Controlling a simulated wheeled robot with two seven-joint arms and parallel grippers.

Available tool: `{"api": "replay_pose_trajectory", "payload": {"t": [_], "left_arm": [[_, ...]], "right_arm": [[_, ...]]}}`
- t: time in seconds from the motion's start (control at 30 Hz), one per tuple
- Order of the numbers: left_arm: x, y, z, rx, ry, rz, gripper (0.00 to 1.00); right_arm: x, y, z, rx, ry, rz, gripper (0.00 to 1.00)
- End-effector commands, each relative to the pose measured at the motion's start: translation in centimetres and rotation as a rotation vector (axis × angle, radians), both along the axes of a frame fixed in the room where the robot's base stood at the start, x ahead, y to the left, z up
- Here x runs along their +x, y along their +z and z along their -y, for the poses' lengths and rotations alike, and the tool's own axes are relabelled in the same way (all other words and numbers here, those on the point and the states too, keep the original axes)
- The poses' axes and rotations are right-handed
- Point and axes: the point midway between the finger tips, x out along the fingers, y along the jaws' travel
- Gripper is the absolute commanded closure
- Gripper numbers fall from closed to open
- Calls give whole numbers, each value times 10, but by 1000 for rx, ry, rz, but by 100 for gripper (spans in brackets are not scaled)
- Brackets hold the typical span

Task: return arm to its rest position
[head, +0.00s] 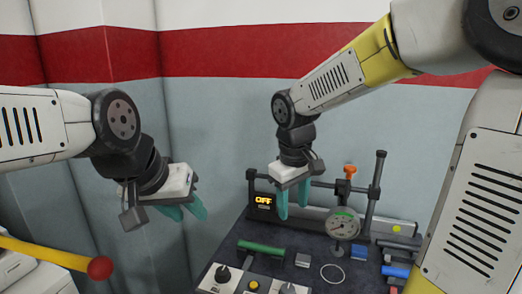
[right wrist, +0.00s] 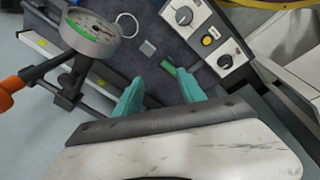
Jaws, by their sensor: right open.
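My right gripper (head: 293,203) hangs with its teal fingers pointing down, above the left part of the dark bench and in front of the OFF display. It is open and empty. My left gripper (head: 188,213) hangs to the left of the bench, in front of the grey wall.
The dark bench (head: 333,263) holds a round gauge (head: 343,224), an OFF display (head: 263,202), a green bar (head: 261,247), a metal ring (head: 333,273) and a knob panel (head: 222,277). An orange-topped post (head: 349,171) rises behind. A red-ball lever (head: 100,268) stands lower left.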

Motion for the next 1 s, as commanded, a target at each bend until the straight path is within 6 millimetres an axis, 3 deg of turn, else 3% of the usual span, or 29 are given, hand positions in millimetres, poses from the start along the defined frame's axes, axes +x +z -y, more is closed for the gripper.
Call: {"api": "replay_pose_trajectory", "payload": {"t": [0.2,0.5,0.7,1.0], "left_arm": [[0,0,0,0,0,0,64],[0,0,0,0,0,0,64],[0,0,0,0,0,0,64],[0,0,0,0,0,0,64]], "right_arm": [[-46,33,37,179,-212,118,53],[-99,52,62,376,-447,270,53],[-112,55,66,429,-509,315,53],[-113,55,66,434,-514,319,53]]}}
